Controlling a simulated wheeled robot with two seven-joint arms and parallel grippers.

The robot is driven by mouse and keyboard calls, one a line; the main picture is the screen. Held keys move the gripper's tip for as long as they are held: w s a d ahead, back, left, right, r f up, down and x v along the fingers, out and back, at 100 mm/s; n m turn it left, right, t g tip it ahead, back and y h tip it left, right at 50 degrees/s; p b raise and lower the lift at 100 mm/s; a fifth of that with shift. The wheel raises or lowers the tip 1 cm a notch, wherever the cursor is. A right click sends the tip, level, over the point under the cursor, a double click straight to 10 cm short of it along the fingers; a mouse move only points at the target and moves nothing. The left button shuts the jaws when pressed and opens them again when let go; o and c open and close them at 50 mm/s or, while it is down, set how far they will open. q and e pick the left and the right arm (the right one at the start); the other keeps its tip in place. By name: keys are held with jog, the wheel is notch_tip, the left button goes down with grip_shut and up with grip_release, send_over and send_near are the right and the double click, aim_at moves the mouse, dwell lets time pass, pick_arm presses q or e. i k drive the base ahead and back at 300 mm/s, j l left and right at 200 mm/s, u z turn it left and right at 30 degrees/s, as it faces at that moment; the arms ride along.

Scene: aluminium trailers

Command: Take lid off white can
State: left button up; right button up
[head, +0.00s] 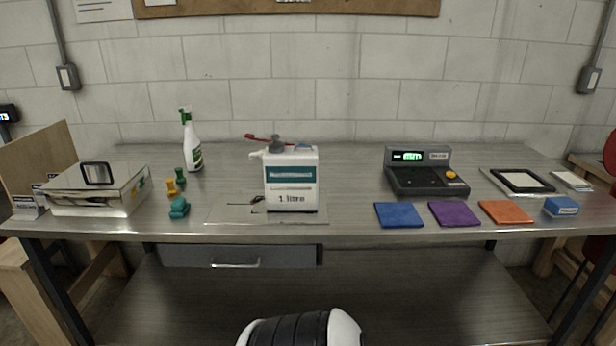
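The white can (291,180) stands upright near the front middle of the metal table, with a teal band and "1 litre" on its face. A grey lid (277,143) sits on top of it, left of centre. A white spout-like part juts out at the can's upper left. A red item (258,138) shows just behind the lid; most of it is hidden by the can. Neither of my grippers is in view.
A green-and-white spray bottle (192,143) and small coloured pieces stand left of the can. A box (98,195) lies further left. A scale (425,172) and folded cloths (399,215) are to the right. The table (350,190) is bare just right of the can.

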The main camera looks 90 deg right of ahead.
aim_at(276, 144)
jog(key=z, duration=2.65)
jog(key=i+l, duration=0.1)
jog(key=i, duration=0.25)
jog(key=i+l+z, duration=0.1)
jog(key=i, duration=0.3)
